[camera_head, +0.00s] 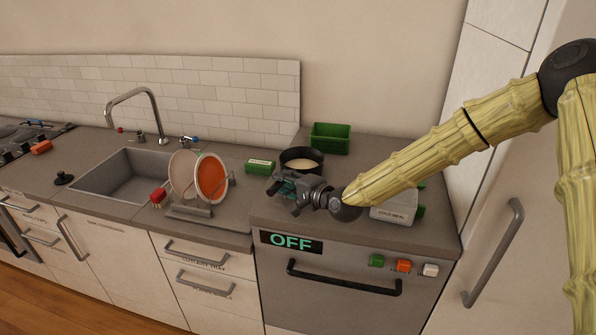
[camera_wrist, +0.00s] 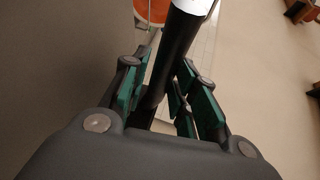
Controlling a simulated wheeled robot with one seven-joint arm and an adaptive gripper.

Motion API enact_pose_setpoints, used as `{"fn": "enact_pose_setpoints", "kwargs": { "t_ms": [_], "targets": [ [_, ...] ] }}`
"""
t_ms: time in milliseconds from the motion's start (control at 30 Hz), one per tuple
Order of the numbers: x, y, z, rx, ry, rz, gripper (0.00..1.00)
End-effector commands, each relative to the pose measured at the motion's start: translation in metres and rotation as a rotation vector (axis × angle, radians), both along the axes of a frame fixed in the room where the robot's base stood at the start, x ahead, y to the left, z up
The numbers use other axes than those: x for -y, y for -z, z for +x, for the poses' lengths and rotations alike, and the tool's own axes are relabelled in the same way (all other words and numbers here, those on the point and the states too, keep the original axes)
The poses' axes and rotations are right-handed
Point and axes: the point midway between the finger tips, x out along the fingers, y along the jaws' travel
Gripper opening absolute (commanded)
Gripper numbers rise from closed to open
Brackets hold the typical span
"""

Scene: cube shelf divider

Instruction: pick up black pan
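The black pan (camera_head: 301,154) sits on the counter above the panel marked OFF, with something cream-coloured inside. My gripper (camera_head: 284,190) is low over the counter, just in front of the pan, pointing left, with its fingers spread apart. In the wrist view a long black bar (camera_wrist: 178,48), which looks like the pan's handle, runs between my green-padded fingers (camera_wrist: 160,88). I cannot tell whether the pads touch it. In the head view my gripper hides the handle.
A rack with a white plate (camera_head: 182,172) and an orange plate (camera_head: 212,178) stands left of my gripper. A green-and-white box (camera_head: 260,167) and green bin (camera_head: 330,138) are near the pan. A grey box (camera_head: 394,209) lies right. The sink (camera_head: 125,175) is further left.

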Motion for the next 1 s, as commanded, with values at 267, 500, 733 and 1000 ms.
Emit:
{"fn": "enact_pose_setpoints", "kwargs": {
  "t_ms": [267, 500, 733, 1000],
  "targets": [
    [0.000, -0.002, 0.000, 0.004, 0.000, 0.000, 0.00],
    [0.000, -0.003, 0.001, 0.004, 0.001, 0.000, 0.00],
    [0.000, -0.018, 0.001, 0.005, 0.001, 0.002, 0.00],
    [-0.002, -0.036, -0.019, 0.002, -0.002, 0.001, 0.00]
  ]
}}
